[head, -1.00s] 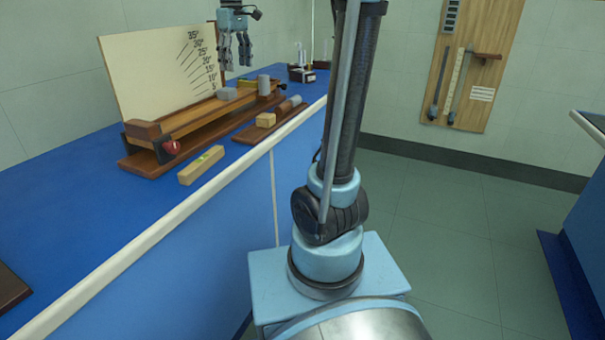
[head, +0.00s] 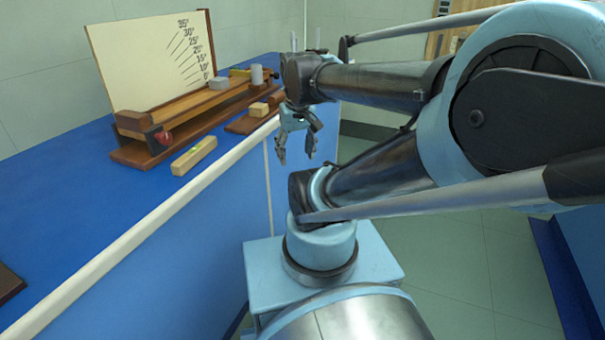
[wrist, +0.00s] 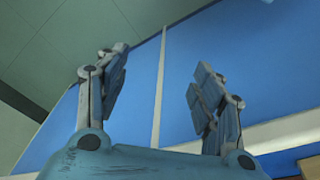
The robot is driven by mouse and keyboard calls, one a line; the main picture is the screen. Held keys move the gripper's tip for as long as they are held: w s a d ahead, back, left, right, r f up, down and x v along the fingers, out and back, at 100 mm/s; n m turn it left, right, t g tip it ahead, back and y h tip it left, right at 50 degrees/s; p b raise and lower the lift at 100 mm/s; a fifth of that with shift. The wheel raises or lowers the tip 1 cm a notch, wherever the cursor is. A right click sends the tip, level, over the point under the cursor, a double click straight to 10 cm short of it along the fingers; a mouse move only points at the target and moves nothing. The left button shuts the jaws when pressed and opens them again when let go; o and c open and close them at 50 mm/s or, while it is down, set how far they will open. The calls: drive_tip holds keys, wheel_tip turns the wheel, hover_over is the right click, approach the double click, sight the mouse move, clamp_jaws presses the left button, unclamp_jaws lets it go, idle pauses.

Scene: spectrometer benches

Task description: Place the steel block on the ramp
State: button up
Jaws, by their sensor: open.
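The wooden ramp (head: 185,108) lies nearly flat on its dark base on the blue bench, before an upright angle board (head: 150,55). A small grey block (head: 219,84), which looks like the steel block, sits on the ramp's far half. An upright grey piece (head: 257,75) stands near the ramp's far end. My gripper (head: 296,152) is open and empty, fingers pointing down, off the bench's front edge and to the right of the ramp.
A pale wooden bar with a yellow-green spot (head: 194,156) lies before the ramp. A wooden block (head: 258,109) sits on a dark tray (head: 240,126), partly hidden by my arm. The white bench edge (head: 150,216) runs along the front. The near bench top is mostly clear.

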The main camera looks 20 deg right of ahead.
drive_tip(key=s+d+f+m, duration=0.1)
drive_tip(key=s+f, duration=0.2)
drive_tip(key=f, duration=0.2)
drive_tip(key=shift+s+d+f, duration=0.15)
drive_tip(key=shift+s+f, duration=0.15)
drive_tip(key=shift+w+f, duration=0.2)
drive_tip(key=shift+w, duration=0.25)
idle(1.4)
